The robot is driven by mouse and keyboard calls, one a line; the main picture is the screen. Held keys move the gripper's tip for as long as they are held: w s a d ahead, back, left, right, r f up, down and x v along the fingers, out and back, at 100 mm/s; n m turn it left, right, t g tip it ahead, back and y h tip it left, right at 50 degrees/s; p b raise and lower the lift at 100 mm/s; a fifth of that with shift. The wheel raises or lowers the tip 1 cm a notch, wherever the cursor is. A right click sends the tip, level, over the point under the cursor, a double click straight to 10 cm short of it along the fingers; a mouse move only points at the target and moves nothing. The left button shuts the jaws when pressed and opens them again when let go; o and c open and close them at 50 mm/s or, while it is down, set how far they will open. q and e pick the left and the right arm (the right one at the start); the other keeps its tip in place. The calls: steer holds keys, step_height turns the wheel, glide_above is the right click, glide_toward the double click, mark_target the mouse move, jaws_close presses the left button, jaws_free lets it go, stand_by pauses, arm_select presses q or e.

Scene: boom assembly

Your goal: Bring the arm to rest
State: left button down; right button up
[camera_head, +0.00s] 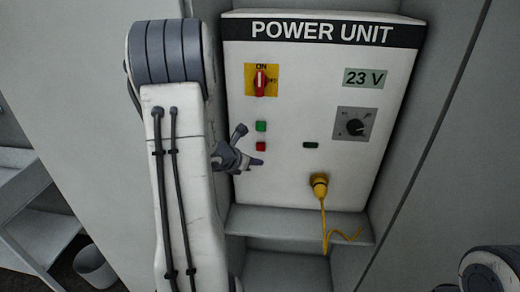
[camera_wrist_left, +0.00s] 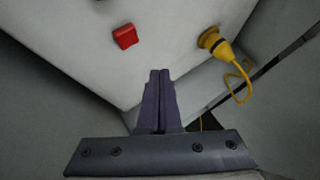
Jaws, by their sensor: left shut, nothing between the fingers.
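My left arm rises in front of the power unit (camera_head: 285,185) in the head view and covers part of its left side. My left gripper (camera_head: 258,162) is shut and empty, just below the red button (camera_head: 261,147) on the panel. In the left wrist view its fingers (camera_wrist_left: 158,75) are pressed together, below and right of the red button (camera_wrist_left: 125,36). Whether the fingertips touch the panel I cannot tell. My right gripper is not in view; only a bit of what looks like my right arm shows at the lower right.
The panel carries a red rotary switch (camera_head: 260,82), a green button (camera_head: 261,126), a black knob (camera_head: 355,125) and a "23 V" display (camera_head: 364,78). A yellow plug (camera_head: 319,184) with a hanging cable sits right of the gripper. A ledge lies below. A bin (camera_head: 95,266) stands at lower left.

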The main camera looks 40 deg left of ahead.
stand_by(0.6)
arm_select(q)
steer(key=w+d+m+g+h+b, duration=0.2)
steer(key=d+m+h, duration=0.45)
steer(key=d, duration=0.85)
steer(key=s+d+m+g+h+b, duration=0.15)
steer(key=s+d+m, duration=0.25)
steer(key=d+m, duration=0.4)
steer(key=s+d+m+g, duration=0.35)
steer(key=d+m, duration=0.25)
steer(key=d, duration=0.4)
steer(key=s+d+f+m+g+y+b, duration=0.1)
steer(key=s+d+f+m+g+y, duration=0.1)
steer(key=s+m, duration=0.8)
steer(key=s+d+f+m+g+y+b, duration=0.1)
steer(key=s+m+y, duration=0.3)
steer(key=s+m, duration=0.6)
steer(key=d+m+b, duration=0.1)
steer(key=m, duration=0.2)
steer(key=shift+s+f+g+y, duration=0.15)
steer(key=shift+f+g+y, duration=0.25)
